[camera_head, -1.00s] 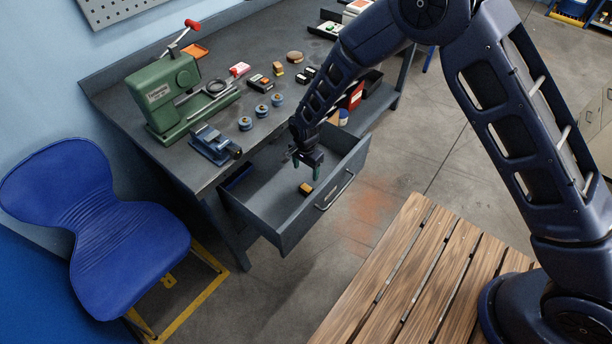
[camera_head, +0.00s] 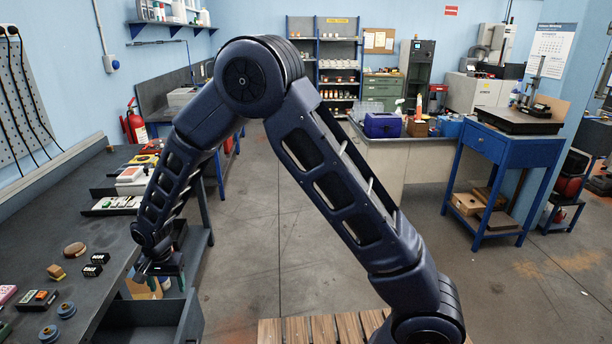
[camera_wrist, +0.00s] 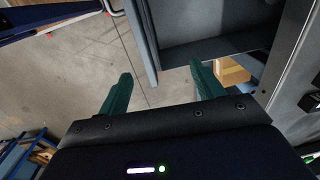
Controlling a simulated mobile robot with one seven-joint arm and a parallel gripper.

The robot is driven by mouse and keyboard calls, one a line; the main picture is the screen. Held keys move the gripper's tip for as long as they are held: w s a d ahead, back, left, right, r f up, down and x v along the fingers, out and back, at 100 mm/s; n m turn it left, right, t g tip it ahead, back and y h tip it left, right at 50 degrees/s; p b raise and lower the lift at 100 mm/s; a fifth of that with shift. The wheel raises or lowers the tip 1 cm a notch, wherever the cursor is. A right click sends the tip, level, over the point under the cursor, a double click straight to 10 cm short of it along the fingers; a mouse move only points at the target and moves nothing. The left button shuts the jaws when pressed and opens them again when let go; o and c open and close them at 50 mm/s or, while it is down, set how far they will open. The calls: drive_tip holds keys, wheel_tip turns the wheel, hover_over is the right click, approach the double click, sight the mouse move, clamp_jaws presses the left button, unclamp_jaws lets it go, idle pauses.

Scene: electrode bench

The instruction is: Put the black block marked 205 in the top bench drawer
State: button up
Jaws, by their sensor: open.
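Two small black blocks with white markings sit side by side on the bench: the farther block (camera_head: 101,258) and the nearer block (camera_head: 92,270). Their numbers are too small to read, so I cannot tell which is 205. The top bench drawer (camera_head: 188,318) is pulled open at the bottom of the head view; most of its inside is cut off or hidden. A grey drawer-like wall also shows in the wrist view (camera_wrist: 148,45). My gripper (camera_wrist: 160,85) has its green fingers wide apart with nothing between them. In the head view its fingertips are hidden, near the drawer's far side.
A cardboard box (camera_wrist: 230,70) shows beyond my right finger. Open floor (camera_head: 245,240) lies right of the bench.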

drive_tip(key=w+d+r, duration=1.2)
drive_tip(key=d+r, duration=0.2)
drive_tip(key=d, duration=0.1)
drive_tip(key=w+d+r+t, duration=0.1)
drive_tip(key=w+d+r, duration=0.1)
drive_tip(key=d+r, duration=0.5)
drive_tip(key=w+d+r+t, duration=0.1)
drive_tip(key=d+r, duration=0.2)
drive_tip(key=d, duration=0.7)
drive_tip(key=s+d+r+t, duration=0.1)
drive_tip(key=s+d+r, duration=0.15)
drive_tip(key=d, duration=0.65)
drive_tip(key=s+d+r, duration=0.2)
drive_tip(key=d+r, duration=0.2)
drive_tip(key=d, duration=0.5)
drive_tip(key=s+d+r+t, duration=0.1)
drive_tip(key=s+d, duration=1)
drive_tip(key=d, duration=0.1)
drive_tip(key=shift+s+d+h, duration=0.15)
drive_tip(key=shift+s+h, duration=0.15)
drive_tip(key=shift+h, duration=0.1)
